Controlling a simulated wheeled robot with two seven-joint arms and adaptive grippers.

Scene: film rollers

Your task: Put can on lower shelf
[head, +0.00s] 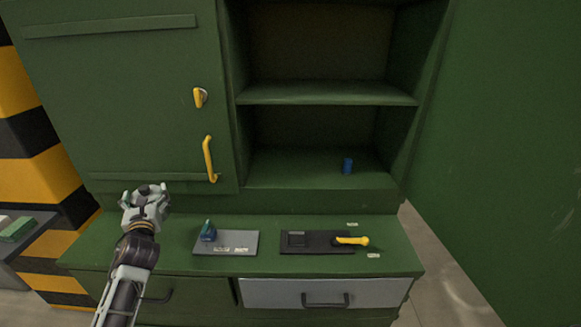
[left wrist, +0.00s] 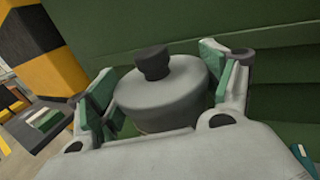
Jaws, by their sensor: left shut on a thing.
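My left gripper (head: 146,200) is in front of the green cabinet, at the left end of the counter. In the left wrist view its green-padded fingers stand either side of a grey can (left wrist: 160,92) with a black cap, and it is shut on the can. In the head view the can is mostly hidden by the gripper. The lower shelf (head: 290,168) is an open green compartment, right of and above the gripper. A small blue object (head: 347,166) stands on its right part. My right gripper is not in view.
The cabinet door (head: 120,90) with a yellow handle (head: 209,158) is shut. On the counter (head: 180,232) lie a grey plate (head: 226,246) with a small teal item and a dark mat (head: 318,249) with a yellow-handled tool (head: 352,241). The lower shelf's left and middle are free.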

